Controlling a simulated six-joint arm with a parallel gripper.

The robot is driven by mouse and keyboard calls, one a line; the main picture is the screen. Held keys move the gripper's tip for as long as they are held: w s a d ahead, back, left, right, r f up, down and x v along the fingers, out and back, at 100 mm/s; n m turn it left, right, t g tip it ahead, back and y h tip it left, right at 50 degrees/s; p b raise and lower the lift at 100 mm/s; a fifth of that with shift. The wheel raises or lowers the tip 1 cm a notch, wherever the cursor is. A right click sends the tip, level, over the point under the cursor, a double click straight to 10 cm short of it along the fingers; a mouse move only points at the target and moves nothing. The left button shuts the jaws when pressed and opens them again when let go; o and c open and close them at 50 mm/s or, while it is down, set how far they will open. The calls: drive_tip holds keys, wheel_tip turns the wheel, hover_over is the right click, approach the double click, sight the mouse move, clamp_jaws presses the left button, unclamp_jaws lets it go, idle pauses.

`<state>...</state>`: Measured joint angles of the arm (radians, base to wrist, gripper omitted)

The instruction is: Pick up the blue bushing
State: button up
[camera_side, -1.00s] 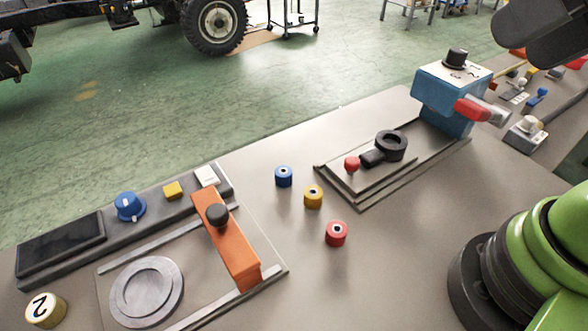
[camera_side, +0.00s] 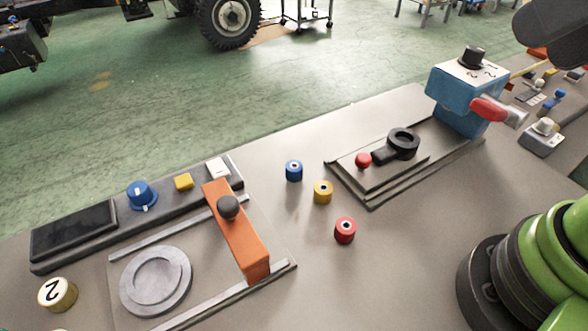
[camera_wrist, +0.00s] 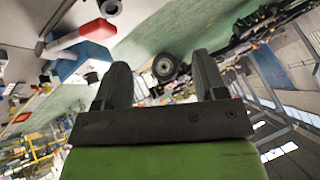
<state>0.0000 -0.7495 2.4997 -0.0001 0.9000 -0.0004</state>
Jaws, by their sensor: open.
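The blue bushing (camera_side: 294,171) stands upright on the grey bench in the side view, behind a yellow bushing (camera_side: 323,192) and a red bushing (camera_side: 345,230). All three stand apart from one another. My gripper (camera_wrist: 162,85) shows in the wrist view with its two dark fingers spread and nothing between them. The wrist view looks out over the hall, and I cannot see the blue bushing in it. In the side view my fingertips are not clearly visible; green and black parts of my arm fill the right edge.
Left of the bushings is a fixture with an orange bar (camera_side: 236,232) and a round plate (camera_side: 156,280). Right of them is a stepped base with a black ring lever (camera_side: 403,144) and a blue box (camera_side: 466,95) with a red handle. Bare bench surrounds the bushings.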

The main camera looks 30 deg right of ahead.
drive_tip(key=w+a+n+g, duration=0.2)
drive_tip(key=w+n, duration=0.3)
drive_tip(key=w, duration=0.4)
drive_tip(key=n+g+h, duration=0.2)
drive_tip(key=n+g, duration=0.3)
drive_tip(key=n, duration=0.7)
hover_over(294, 165)
wheel_tip(294, 165, down, 20)
wheel_tip(294, 165, down, 4)
drive_tip(key=shift+s+a+f, duration=0.1)
drive_tip(key=shift+s+f, duration=0.05)
wheel_tip(294, 165, down, 6)
drive_tip(key=shift+r, duration=0.1)
drive_tip(key=c, duration=1)
